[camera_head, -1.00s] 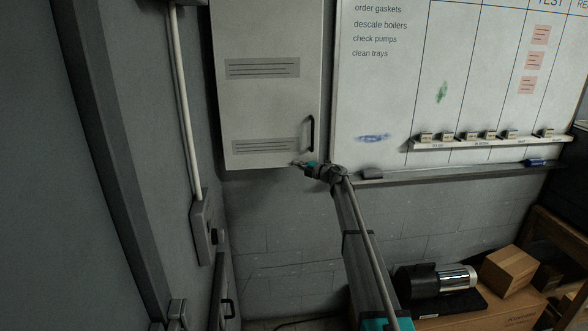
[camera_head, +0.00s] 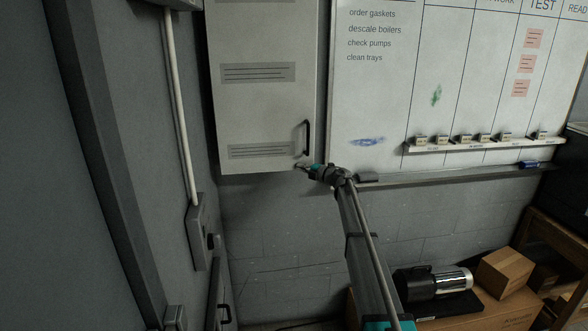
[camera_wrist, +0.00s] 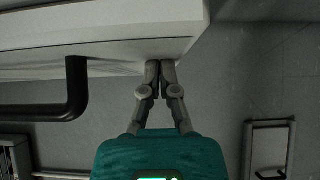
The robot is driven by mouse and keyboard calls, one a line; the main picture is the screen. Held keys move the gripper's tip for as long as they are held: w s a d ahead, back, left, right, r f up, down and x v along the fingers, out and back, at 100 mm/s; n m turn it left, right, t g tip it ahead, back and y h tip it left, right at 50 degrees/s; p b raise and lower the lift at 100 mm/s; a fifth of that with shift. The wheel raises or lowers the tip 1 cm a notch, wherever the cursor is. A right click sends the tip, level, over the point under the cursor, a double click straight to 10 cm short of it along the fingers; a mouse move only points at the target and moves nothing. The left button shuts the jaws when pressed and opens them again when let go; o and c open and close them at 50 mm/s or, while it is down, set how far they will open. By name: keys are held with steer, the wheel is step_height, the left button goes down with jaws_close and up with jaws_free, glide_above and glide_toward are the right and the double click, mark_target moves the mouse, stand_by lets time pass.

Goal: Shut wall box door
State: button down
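The wall box door (camera_head: 262,115) is a tall pale grey panel with louvred vents, left of the whiteboard in the head view. It looks nearly flush with its box; I cannot tell whether a gap is left. Its black bar handle (camera_head: 307,138) is near the lower right edge and also shows at left in the wrist view (camera_wrist: 74,90). My gripper (camera_head: 300,166) is at the door's lower edge, just below the handle. In the wrist view my gripper (camera_wrist: 160,64) has its fingertips together, against or very near the pale panel's edge, with nothing between them.
The whiteboard (camera_head: 375,95) and its ledge (camera_head: 440,174) are right of the box. A conduit (camera_head: 181,110) runs down to a switch box (camera_head: 197,238) at left. A motor (camera_head: 435,282) and a carton (camera_head: 505,272) stand low at right. The wall below the box is clear.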

steer(key=s+d, duration=0.1)
steer(key=d, duration=0.6)
steer(key=shift+s, duration=0.25)
steer(key=shift+s+r, duration=0.1)
steer(key=s+d+r+m+t+h, duration=0.1)
steer(key=s+d+m+t+h, duration=0.65)
steer(key=m+h, duration=0.55)
steer(key=s+d+f+m+g+h+b, duration=0.1)
steer(key=s+d+f+m+g+h, duration=0.1)
steer(key=s+d+f+m+h, duration=0.25)
steer(key=s+d+f+m+g+h, duration=0.2)
steer(key=s+f+m+g, duration=0.1)
steer(key=s+m, duration=0.4)
steer(key=s+a+f+m+g+y, duration=0.1)
steer(key=s+f+g, duration=0.3)
steer(key=s, duration=0.8)
steer(key=s+a+f+m+g+y, duration=0.1)
steer(key=s+a+f+g, duration=0.3)
steer(key=s, duration=0.8)
steer(key=s+a+f+m+g+y+b, duration=0.1)
steer(key=s+f+g, duration=0.4)
steer(key=s, duration=0.8)
steer(key=shift+a+f+m+y, duration=0.55)
steer(key=shift+a+f+y, duration=0.2)
steer(key=shift+a+y, duration=0.4)
